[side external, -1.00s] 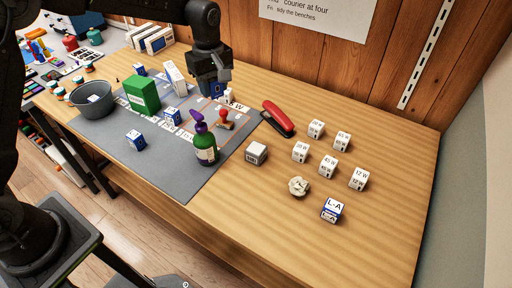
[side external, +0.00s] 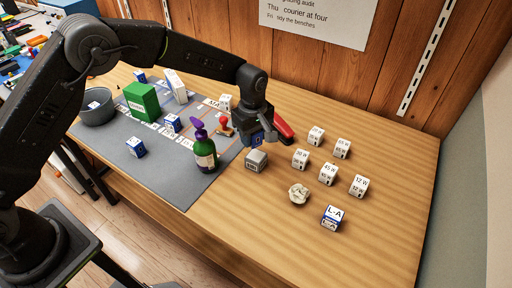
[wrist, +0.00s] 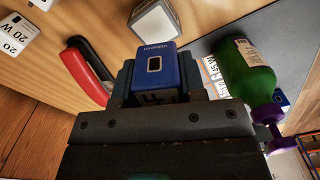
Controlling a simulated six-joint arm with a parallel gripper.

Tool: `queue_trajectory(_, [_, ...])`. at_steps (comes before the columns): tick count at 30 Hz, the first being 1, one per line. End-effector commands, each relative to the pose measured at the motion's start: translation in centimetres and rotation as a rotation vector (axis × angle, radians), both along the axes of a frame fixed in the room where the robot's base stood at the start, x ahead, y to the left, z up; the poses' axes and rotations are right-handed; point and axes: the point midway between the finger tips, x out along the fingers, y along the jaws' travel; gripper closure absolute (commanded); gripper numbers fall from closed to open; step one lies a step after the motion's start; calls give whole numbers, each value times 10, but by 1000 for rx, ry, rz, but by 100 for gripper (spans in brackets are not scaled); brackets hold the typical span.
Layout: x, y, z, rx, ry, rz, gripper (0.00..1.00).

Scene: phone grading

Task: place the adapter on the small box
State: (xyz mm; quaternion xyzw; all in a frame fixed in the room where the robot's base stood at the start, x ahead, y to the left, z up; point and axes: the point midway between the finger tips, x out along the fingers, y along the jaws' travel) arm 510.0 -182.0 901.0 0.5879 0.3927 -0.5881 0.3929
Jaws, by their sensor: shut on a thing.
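My gripper (side external: 258,141) is shut on a blue adapter (wrist: 157,75), a block with a dark slot outlined in white on its face. The adapter also shows between the fingers in the side view (side external: 256,142). The small box (side external: 256,160), grey with a pale top, sits on the bare wood just right of the grey mat. My gripper holds the adapter above the table, just behind the small box in the side view. In the wrist view the small box (wrist: 154,20) lies beyond the adapter, with a gap between them.
A red stapler (side external: 283,128) lies close behind my gripper. A green bottle with a purple top (side external: 205,155) and a red-handled stamp (side external: 224,126) stand on the mat (side external: 180,190).

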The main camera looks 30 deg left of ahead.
Motion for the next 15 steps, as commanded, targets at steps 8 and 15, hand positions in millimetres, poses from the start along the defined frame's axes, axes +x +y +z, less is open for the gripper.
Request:
queue_trajectory(8, [1,-9,-17,0,1,1,85])
queue_trajectory(15, [2,-8,-45,0,-1,1,85])
